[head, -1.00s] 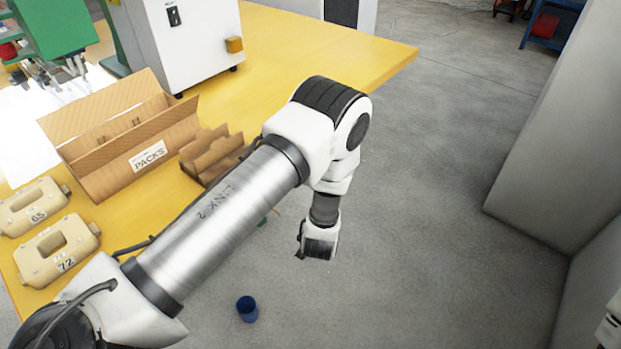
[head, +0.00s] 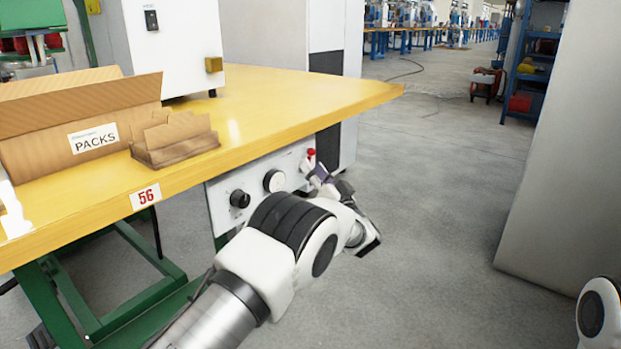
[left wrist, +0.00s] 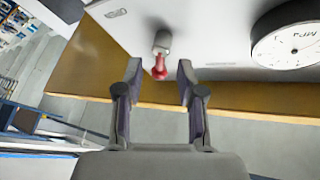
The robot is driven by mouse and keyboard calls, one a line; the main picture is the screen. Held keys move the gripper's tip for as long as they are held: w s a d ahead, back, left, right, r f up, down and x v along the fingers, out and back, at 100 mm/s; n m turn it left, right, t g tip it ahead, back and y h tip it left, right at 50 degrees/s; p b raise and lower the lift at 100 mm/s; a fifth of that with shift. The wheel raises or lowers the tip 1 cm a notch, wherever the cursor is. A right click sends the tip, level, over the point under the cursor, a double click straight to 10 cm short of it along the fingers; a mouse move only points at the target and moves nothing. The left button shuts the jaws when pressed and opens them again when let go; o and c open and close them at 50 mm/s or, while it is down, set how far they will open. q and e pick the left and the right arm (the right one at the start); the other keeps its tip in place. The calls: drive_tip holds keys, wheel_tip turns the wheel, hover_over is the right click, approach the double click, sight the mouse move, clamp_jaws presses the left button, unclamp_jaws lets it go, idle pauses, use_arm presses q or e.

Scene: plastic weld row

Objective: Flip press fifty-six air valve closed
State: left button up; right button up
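The air valve with its red lever (head: 311,153) is at the right end of the white panel (head: 222,213) under the yellow table marked 56 (head: 145,196). My left gripper (head: 316,170) is right at the valve in the head view. In the left wrist view, which shows the panel upside down, the red lever (left wrist: 160,68) extends from a grey valve body (left wrist: 162,42). My left gripper (left wrist: 160,72) is open there, with one finger on each side of the lever and gaps showing between. My right gripper is out of view.
A pressure gauge (head: 274,181) and a black knob (head: 240,198) sit on the panel beside the valve. The table edge overhangs the panel. A PACKS carton (head: 40,150) stands on the table.

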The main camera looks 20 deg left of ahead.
use_arm(q)
drive_tip(key=shift+x, duration=0.8)
clamp_jaws()
drive_tip(key=n+y+b, duration=0.1)
drive_tip(key=n, duration=0.1)
drive_tip(key=n+g+y, duration=0.1)
drive_tip(key=n, duration=0.2)
drive_tip(key=n+g+y+b, duration=0.1)
drive_tip(key=n+y, duration=0.1)
drive_tip(key=shift+s+a+f+n+b, duration=0.2)
drive_tip(key=shift+s+n+b, duration=0.1)
drive_tip(key=shift+n, duration=0.1)
drive_tip(key=shift+r+n+g, duration=0.25)
drive_tip(key=shift+n+g, duration=0.15)
